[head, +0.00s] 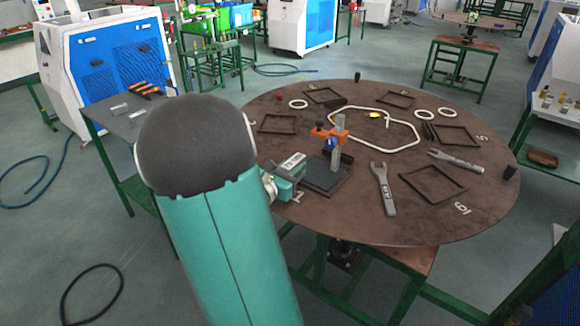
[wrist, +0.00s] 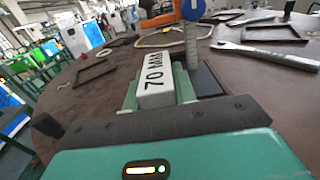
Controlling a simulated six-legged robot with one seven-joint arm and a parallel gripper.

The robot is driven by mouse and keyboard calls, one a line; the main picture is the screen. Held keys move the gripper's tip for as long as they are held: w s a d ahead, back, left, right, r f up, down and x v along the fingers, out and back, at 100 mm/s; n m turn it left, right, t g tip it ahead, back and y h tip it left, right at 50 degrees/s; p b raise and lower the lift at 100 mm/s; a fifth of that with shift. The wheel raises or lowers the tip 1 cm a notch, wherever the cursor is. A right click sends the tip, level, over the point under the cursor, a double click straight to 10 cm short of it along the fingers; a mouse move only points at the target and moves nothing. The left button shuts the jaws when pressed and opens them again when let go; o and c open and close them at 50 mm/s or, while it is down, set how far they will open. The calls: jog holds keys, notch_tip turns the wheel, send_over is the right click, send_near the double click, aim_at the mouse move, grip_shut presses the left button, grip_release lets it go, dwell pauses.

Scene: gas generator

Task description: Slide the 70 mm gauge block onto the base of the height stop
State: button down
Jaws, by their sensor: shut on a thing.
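The 70 mm gauge block (wrist: 154,75) is a pale grey bar with a dark "70 MM" label. My gripper (wrist: 158,92) is shut on it, with green fingers along both sides; my gripper (head: 286,183) and the block (head: 292,163) also show in the head view. The height stop has a grey upright post (head: 338,145), an orange arm (head: 326,134) with a blue knob, and a dark flat base (head: 322,178). The block is at the left edge of the base. In the wrist view the base (wrist: 207,80) lies right of and beyond the block. Whether they touch is unclear.
The round brown table (head: 350,225) also holds a grey wrench (head: 383,190) right of the stop, another wrench (head: 455,161), several dark square frames, white rings and a bent white tube (head: 400,143). Bare tabletop lies in front of the stop.

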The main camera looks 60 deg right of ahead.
jog(key=shift+s+d+f, duration=0.1)
jog(key=shift+d+f, duration=0.2)
jog(key=shift+d, duration=0.25)
jog(key=shift+s+d+f, duration=0.1)
jog(key=shift+d+f, duration=0.2)
jog(key=shift+d, duration=0.2)
jog(key=shift+s+d, duration=0.2)
jog(key=shift+d, duration=0.95)
jog(key=shift+s+d, duration=0.15)
jog(key=shift+d, duration=0.95)
jog(key=shift+s+d, duration=0.2)
jog(key=shift+d, duration=0.95)
jog(key=shift+f, duration=0.2)
jog(key=c, duration=1)
grip_release()
jog(key=shift+c, duration=0.2)
jog(key=shift+a, duration=0.1)
